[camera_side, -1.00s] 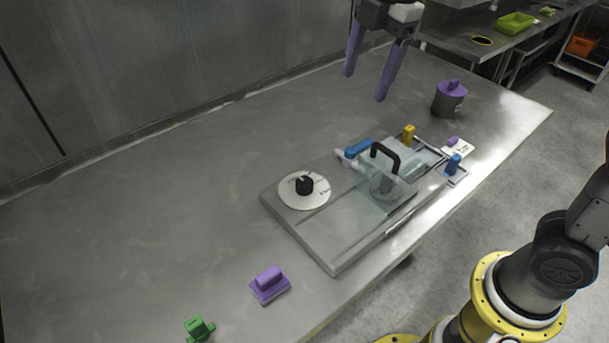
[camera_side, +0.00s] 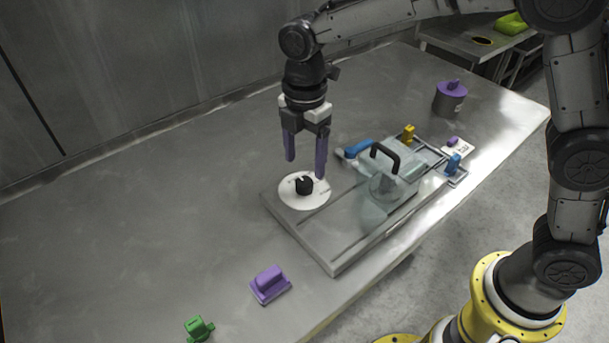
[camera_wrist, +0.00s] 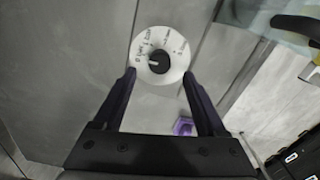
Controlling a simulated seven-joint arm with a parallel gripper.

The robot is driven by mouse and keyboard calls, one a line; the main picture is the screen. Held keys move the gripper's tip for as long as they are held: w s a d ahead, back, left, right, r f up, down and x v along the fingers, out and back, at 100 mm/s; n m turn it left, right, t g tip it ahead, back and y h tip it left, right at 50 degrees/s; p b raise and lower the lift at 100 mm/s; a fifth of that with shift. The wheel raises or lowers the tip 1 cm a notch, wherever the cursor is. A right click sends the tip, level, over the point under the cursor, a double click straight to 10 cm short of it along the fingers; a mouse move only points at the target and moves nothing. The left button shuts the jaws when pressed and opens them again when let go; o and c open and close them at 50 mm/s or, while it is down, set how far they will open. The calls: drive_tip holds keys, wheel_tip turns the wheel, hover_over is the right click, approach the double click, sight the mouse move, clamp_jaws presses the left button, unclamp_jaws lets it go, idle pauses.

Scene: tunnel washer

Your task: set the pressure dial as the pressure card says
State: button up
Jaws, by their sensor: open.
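The pressure dial is a white disc (camera_side: 316,201) with a black knob (camera_side: 304,186), on the left end of a grey base plate. The wrist view shows the white disc (camera_wrist: 176,73) with dark marks around its rim and the round knob (camera_wrist: 158,62) with a pale pointer line. My gripper (camera_side: 305,168) is open and points down above the dial, its purple fingers apart and empty. In the wrist view the gripper's fingers (camera_wrist: 158,78) reach toward the dial's lower edge, and the knob lies beyond the tips. A white card (camera_side: 462,147) lies at the plate's right; its writing is too small to read.
A clear cover with a black handle (camera_side: 385,152) stands on the base plate (camera_side: 335,245) beside the dial. Blue and yellow pieces (camera_side: 408,134) sit near it. A purple block (camera_side: 269,284), a green piece (camera_side: 199,329) and a lidded pot (camera_side: 450,100) stand apart. The table's left is clear.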

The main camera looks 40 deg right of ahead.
sight(305, 181)
drive_tip(key=shift+f, duration=2.65)
clamp_jaws()
